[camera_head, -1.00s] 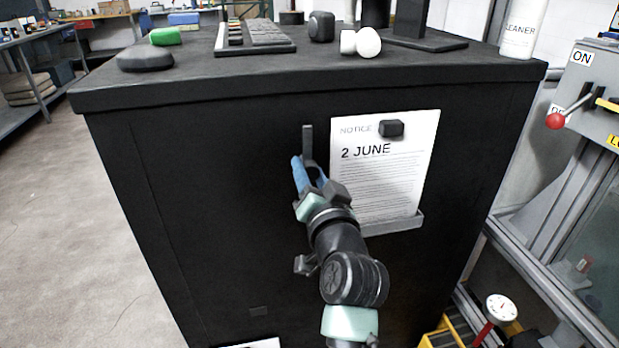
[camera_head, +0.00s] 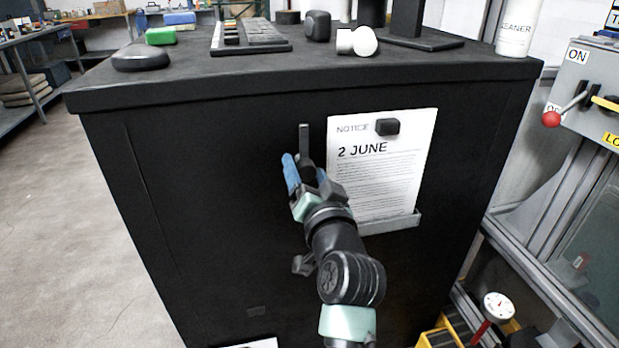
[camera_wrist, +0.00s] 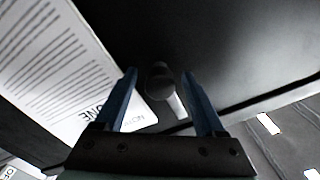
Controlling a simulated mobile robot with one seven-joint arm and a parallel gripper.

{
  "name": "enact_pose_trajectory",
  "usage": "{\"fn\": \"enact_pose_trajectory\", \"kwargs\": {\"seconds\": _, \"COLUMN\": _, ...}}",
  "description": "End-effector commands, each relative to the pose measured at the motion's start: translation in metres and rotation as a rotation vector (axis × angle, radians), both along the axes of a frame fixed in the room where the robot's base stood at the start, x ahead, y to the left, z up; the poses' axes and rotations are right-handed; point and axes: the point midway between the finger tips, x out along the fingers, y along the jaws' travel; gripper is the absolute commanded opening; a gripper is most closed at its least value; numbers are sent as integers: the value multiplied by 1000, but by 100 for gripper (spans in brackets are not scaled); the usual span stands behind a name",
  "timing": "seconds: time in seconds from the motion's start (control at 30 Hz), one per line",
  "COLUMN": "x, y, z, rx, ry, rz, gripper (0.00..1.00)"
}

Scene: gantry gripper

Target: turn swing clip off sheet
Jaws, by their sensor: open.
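The swing clip (camera_head: 304,139) is a dark grey bar standing upright on the black cabinet front, just left of the sheet. In the wrist view its round knob (camera_wrist: 158,80) lies between my fingers, with the bar (camera_wrist: 176,105) reaching down-right. The white notice sheet (camera_head: 375,178) reads "2 JUNE"; it also shows at the left of the wrist view (camera_wrist: 50,65). The bar looks clear of the sheet. My gripper (camera_head: 300,165) is open, its blue fingers either side of the knob; I cannot tell whether they touch it.
A small black block (camera_head: 387,127) sits on the sheet's upper part. A grey ledge (camera_head: 392,224) runs along the sheet's bottom edge. The black cabinet top (camera_head: 200,75) holds several items. A lever panel (camera_head: 590,95) stands at right. The cabinet front left of my gripper is bare.

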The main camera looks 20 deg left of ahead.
Motion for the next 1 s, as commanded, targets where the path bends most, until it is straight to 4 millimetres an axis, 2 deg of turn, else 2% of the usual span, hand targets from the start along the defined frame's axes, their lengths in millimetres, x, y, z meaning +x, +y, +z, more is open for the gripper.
{"fn": "enact_pose_trajectory", "kwargs": {"seconds": 0.17, "x": -12, "y": -9, "z": 0, "rx": 0, "ry": 1, "rz": -2, "gripper": 72}}
{"fn": "enact_pose_trajectory", "kwargs": {"seconds": 0.5, "x": -68, "y": -47, "z": -1, "rx": 1, "ry": 2, "rz": -3, "gripper": 72}}
{"fn": "enact_pose_trajectory", "kwargs": {"seconds": 0.7, "x": -95, "y": -65, "z": -1, "rx": 0, "ry": 2, "rz": -3, "gripper": 72}}
{"fn": "enact_pose_trajectory", "kwargs": {"seconds": 1.0, "x": -107, "y": -73, "z": 0, "rx": -1, "ry": 0, "rz": -1, "gripper": 72}}
